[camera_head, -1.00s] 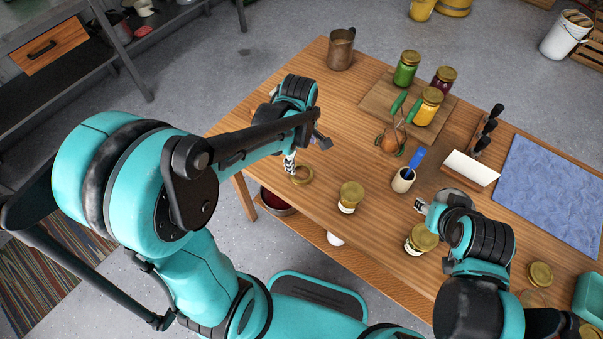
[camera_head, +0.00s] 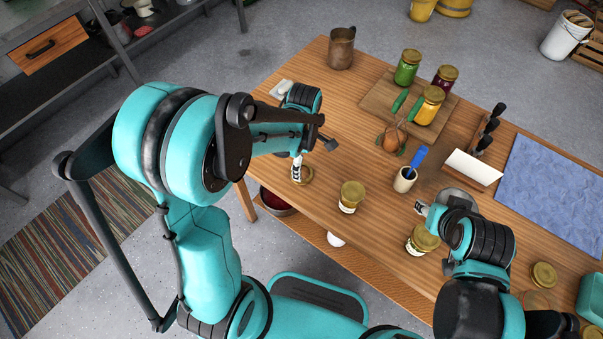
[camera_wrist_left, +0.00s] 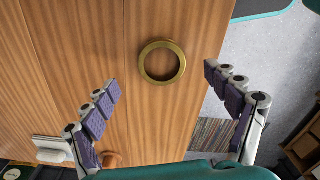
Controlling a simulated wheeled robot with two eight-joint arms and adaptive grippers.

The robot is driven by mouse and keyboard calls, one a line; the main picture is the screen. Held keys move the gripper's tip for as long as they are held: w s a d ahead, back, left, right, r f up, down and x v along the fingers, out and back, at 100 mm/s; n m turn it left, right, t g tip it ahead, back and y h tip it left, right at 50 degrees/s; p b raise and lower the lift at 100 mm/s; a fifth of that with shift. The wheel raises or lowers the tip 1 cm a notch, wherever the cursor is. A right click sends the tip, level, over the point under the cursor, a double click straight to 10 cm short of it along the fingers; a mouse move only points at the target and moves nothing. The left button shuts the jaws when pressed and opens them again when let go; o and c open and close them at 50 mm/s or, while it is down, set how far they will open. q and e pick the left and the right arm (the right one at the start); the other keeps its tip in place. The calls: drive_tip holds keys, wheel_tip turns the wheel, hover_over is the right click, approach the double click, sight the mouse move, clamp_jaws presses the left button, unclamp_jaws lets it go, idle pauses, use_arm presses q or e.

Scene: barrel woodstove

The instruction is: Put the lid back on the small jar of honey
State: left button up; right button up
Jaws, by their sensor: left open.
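A gold ring-shaped lid (camera_head: 305,176) lies flat on the wooden table near its left front edge; wood colour shows inside its rim. My left gripper (camera_head: 297,172) is open and empty at this lid, pointing down. In the left wrist view the lid (camera_wrist_left: 162,62) lies ahead between the spread fingers (camera_wrist_left: 168,95), touching neither. A small jar with yellowish contents and a pale label (camera_head: 350,198) stands upright to the right of the lid. A similar jar (camera_head: 421,240) stands further right, beside my right gripper (camera_head: 422,209). I cannot tell which jar is the honey or whether either is uncovered.
A board (camera_head: 378,101) at the back carries green, dark and yellow jars. A copper mug (camera_head: 341,50), a cup with a blue tool (camera_head: 404,180), a white block (camera_head: 474,167) and a blue cloth (camera_head: 550,190) are on the table.

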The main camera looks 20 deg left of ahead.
sight(303, 173)
use_arm(q)
drive_tip(key=shift+r, duration=0.1)
use_arm(e)
drive_tip(key=shift+r, duration=0.1)
use_arm(q)
wheel_tip(303, 173, down, 5)
drive_tip(key=b, duration=0.3)
drive_tip(key=shift+s+a+f, duration=0.1)
drive_tip(key=shift+a+f, duration=0.05)
drive_tip(key=shift+f, duration=0.05)
use_arm(e)
wheel_tip(303, 173, down, 3)
drive_tip(key=shift+r, duration=0.1)
use_arm(q)
drive_tip(key=shift+r, duration=0.1)
drive_tip(key=c, duration=0.9)
